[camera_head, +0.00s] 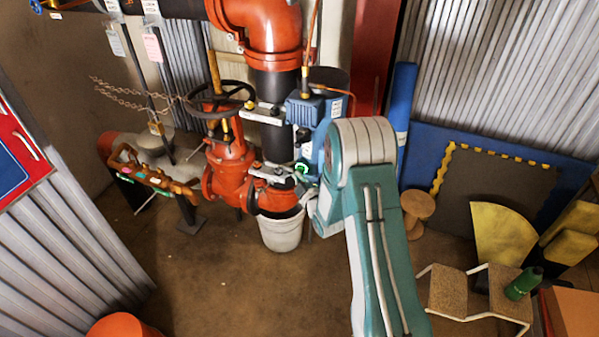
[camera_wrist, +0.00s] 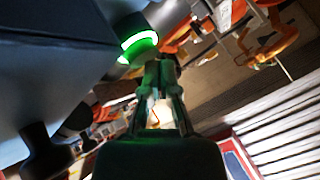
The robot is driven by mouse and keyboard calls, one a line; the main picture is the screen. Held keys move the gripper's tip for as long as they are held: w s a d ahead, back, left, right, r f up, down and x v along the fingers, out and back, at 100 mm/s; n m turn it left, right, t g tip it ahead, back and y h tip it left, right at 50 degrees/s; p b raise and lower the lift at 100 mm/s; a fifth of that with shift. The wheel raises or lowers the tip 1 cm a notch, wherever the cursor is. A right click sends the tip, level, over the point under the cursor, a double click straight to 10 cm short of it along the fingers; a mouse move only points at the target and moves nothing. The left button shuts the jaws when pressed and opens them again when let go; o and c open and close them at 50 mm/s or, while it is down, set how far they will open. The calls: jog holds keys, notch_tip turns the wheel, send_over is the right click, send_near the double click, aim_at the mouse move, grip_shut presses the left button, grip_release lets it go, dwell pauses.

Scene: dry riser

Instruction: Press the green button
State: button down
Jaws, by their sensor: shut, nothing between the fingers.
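The green button (camera_wrist: 138,42) is a round dark-green cap with a bright glowing ring, at the upper middle of the wrist view. In the head view the button (camera_head: 302,169) shows as a small green glow just left of my teal arm, beside the blue box and red valve. My gripper (camera_wrist: 160,66) is shut and empty in the wrist view. Its tips are just below and right of the button in that picture; I cannot tell whether they touch it. In the head view my arm hides most of the gripper.
A red valve with a dark handwheel (camera_head: 217,101) stands left of the button. The blue box (camera_head: 306,110) is above it. A white bucket (camera_head: 281,232) stands below. A wooden stool (camera_head: 417,207) and a wire-legged seat (camera_head: 453,291) are at right. Floor at lower left is mostly open.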

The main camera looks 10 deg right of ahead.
jog(key=shift+w+d, duration=0.1)
dwell(0.3)
jog(key=shift+w+d+r, duration=0.1)
jog(key=shift+w+d, duration=0.1)
jog(key=shift+s, duration=0.1)
dwell(0.3)
jog(key=shift+s+a, duration=0.25)
jog(key=s+a, duration=0.3)
jog(key=s, duration=0.2)
jog(key=shift+a, duration=0.3)
jog(key=shift+w, duration=0.1)
dwell(0.5)
